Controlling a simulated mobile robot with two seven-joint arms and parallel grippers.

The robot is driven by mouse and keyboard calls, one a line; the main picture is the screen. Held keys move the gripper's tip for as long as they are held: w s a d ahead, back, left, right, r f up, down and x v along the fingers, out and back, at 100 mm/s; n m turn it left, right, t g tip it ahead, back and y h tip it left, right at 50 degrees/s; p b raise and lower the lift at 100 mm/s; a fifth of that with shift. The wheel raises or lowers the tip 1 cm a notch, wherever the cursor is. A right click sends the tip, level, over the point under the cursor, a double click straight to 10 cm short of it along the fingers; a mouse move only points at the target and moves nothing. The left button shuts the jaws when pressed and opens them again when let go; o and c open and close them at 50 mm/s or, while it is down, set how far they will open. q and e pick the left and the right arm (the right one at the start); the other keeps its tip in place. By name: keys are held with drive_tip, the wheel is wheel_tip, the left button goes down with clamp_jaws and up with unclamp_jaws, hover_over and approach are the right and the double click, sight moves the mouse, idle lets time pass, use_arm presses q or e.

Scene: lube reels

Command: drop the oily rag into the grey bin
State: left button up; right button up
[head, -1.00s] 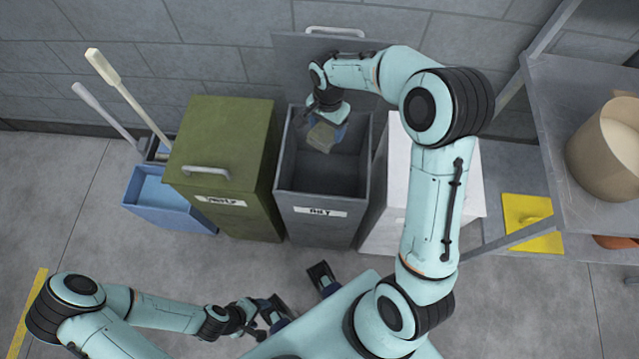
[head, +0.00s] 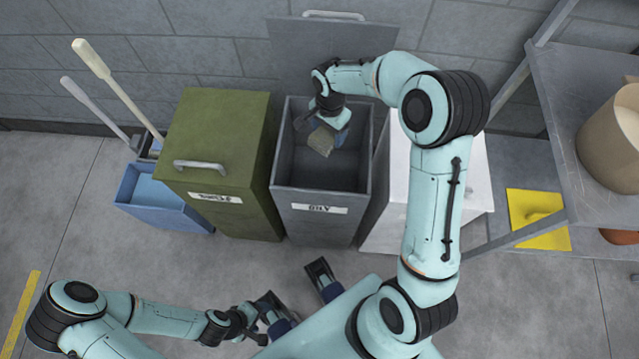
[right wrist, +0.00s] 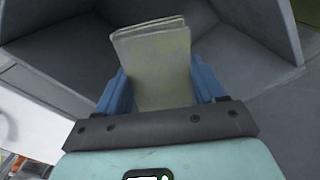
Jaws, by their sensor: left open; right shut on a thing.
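The oily rag (head: 323,140) is a folded, dull olive-grey cloth. It hangs from my right gripper (head: 332,127) over the open mouth of the grey bin (head: 313,222). In the right wrist view the rag (right wrist: 158,60) is between the two blue fingers (right wrist: 160,88), with the dark grey walls of the bin (right wrist: 55,50) around it. The bin is upright, with a label on its front and its lid (head: 285,45) raised against the wall. My left gripper (head: 262,322) is open and low at the bottom of the head view, away from the bins.
A closed olive-green bin (head: 225,135) stands left of the grey one, and a white bin (head: 400,205) stands right. A blue bucket (head: 160,195) with mop handles is at far left. A metal shelf (head: 580,90) holds a tan tub (head: 615,140).

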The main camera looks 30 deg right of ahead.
drive_tip(key=o, duration=1.2)
wheel_tip(320, 180, up, 14)
drive_tip(key=p, duration=0.1)
drive_tip(key=shift+f+p, duration=0.25)
drive_tip(key=shift+p, duration=0.1)
